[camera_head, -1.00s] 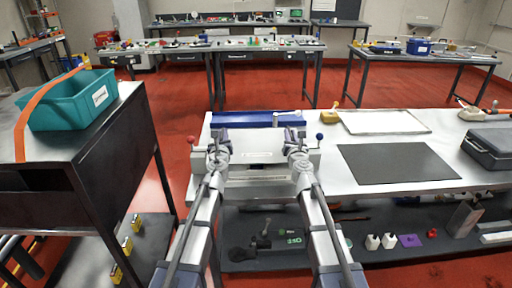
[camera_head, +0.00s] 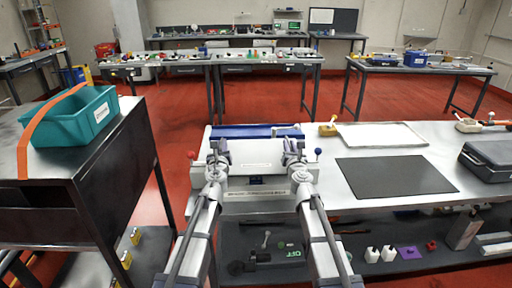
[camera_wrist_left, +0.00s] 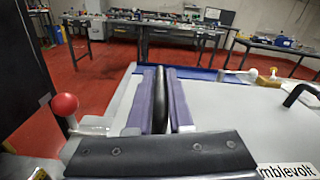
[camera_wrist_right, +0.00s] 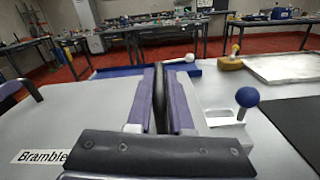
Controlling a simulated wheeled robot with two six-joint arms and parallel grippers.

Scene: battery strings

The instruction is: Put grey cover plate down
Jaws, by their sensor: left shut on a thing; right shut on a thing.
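The grey cover plate (camera_head: 240,171) is a flat light-grey panel with a white label and two dark handles, at the bench's near left end. My left gripper (camera_head: 219,150) is shut on its left handle, which shows between the fingers in the left wrist view (camera_wrist_left: 160,95). My right gripper (camera_head: 292,150) is shut on its right handle, seen in the right wrist view (camera_wrist_right: 159,95). The plate looks about level, between a red-knobbed lever (camera_head: 192,154) and a blue-knobbed lever (camera_head: 318,151). I cannot tell whether it touches what is under it.
A blue tray (camera_head: 240,131) lies behind the plate. To the right are a yellow-handled tool (camera_head: 328,130), a white tray (camera_head: 385,135), a dark mat (camera_head: 395,177) and a grey case (camera_head: 488,163). A teal bin (camera_head: 75,122) stands on the left cart. The dark mat is bare.

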